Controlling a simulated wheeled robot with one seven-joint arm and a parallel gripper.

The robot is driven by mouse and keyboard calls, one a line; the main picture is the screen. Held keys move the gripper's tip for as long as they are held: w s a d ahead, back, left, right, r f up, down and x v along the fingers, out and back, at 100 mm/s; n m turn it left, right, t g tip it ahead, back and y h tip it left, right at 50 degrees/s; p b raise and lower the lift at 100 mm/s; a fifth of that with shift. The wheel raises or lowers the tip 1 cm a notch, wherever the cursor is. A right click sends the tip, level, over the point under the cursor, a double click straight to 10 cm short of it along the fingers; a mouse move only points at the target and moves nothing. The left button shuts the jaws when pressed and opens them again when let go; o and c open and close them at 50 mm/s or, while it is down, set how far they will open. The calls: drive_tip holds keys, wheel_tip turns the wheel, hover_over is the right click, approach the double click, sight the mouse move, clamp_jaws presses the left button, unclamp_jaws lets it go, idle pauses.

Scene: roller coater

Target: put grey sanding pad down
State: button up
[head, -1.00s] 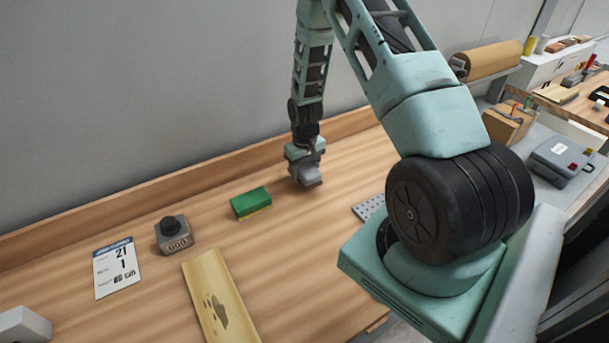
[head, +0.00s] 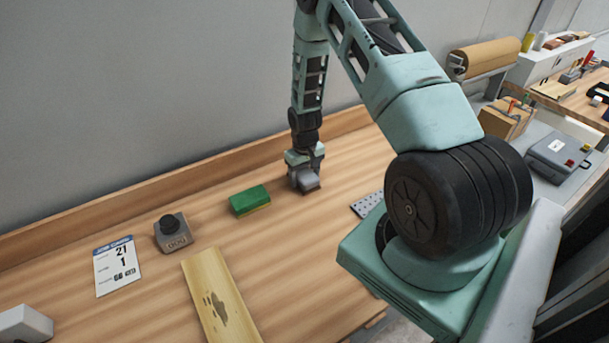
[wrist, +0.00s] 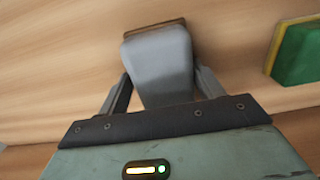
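The grey sanding pad (head: 307,181) is at my gripper, low over or on the wooden bench; whether it touches the wood I cannot tell. In the wrist view the grey pad (wrist: 160,65) fills the space between the two dark fingers, with a brown edge at its far end. My gripper (wrist: 162,82) has a finger along each side of the pad and appears shut on it. In the head view my gripper (head: 305,172) points down, and its fingertips are largely hidden by the pad and the wrist.
A green and yellow sponge (head: 250,200) lies left of the pad and shows at the right in the wrist view (wrist: 298,55). A grey block with a black knob (head: 172,233), a card (head: 117,266) and a stained board (head: 219,300) lie further left. A perforated plate (head: 367,204) lies right.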

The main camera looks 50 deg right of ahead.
sight(303, 171)
drive_tip(key=shift+a+f, duration=0.3)
drive_tip(key=shift+a, duration=0.25)
drive_tip(key=shift+r+p, duration=0.4)
drive_tip(key=shift+r, duration=0.05)
drive_tip(key=shift+w+r+b, duration=0.15)
drive_tip(key=shift+r+b, duration=0.1)
drive_tip(key=shift+b, duration=0.25)
wheel_tip(303, 171, up, 11)
drive_tip(key=b, duration=0.4)
drive_tip(key=s+a+r+n, duration=0.25)
drive_tip(key=a+r, duration=0.25)
drive_tip(key=a, duration=0.7)
drive_tip(key=s+a+r+n, duration=0.25)
drive_tip(key=a+r, duration=0.25)
drive_tip(key=a, duration=0.7)
drive_tip(key=s+a+r+n, duration=0.2)
drive_tip(key=s+a, duration=0.4)
drive_tip(key=s, duration=0.3)
drive_tip(key=s+a+r+n, duration=0.3)
drive_tip(key=s+a, duration=0.3)
drive_tip(key=s, duration=0.4)
drive_tip(key=shift+s+n+y, duration=0.15)
drive_tip(key=shift+n+y, duration=0.15)
drive_tip(key=shift+n, duration=0.1)
